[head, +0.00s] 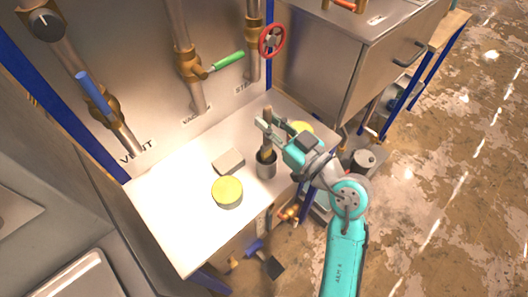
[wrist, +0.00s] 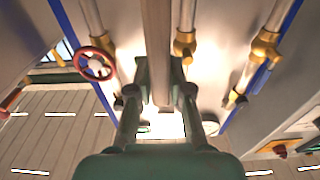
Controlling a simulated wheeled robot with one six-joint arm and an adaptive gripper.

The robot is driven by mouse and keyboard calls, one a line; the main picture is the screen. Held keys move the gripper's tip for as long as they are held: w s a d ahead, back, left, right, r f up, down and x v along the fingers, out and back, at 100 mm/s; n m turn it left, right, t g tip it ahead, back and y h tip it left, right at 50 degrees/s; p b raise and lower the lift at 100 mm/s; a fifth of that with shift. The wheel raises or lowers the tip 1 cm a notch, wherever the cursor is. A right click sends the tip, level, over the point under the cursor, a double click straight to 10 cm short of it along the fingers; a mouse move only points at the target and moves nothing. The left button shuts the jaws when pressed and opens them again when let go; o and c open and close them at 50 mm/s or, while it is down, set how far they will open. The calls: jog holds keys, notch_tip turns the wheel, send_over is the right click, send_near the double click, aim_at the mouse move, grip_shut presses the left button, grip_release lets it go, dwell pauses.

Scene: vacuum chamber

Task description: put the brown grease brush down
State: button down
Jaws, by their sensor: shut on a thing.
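My gripper (head: 268,123) is shut on the brush handle above the cup, reaching in from the right. In the wrist view, the handle (wrist: 156,45) runs up between the two fingers (wrist: 160,88).
On the bench (head: 165,215) stand a yellow-topped tin (head: 227,192), a grey block (head: 229,162) and another yellow-topped thing (head: 301,129) partly behind my gripper. Pipes with a blue handle (head: 95,95), a green handle (head: 229,60) and a red wheel (head: 272,40) rise behind. The bench's left front is clear.

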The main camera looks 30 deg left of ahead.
aim_at(269, 141)
jog(key=shift+f, duration=3.55)
jog(key=c, duration=1.1)
grip_release()
jog(key=shift+r, duration=0.1)
jog(key=shift+d, duration=0.15)
jog(key=v, duration=1.1)
jog(key=shift+s+d, duration=0.2)
jog(key=shift+d, duration=0.1)
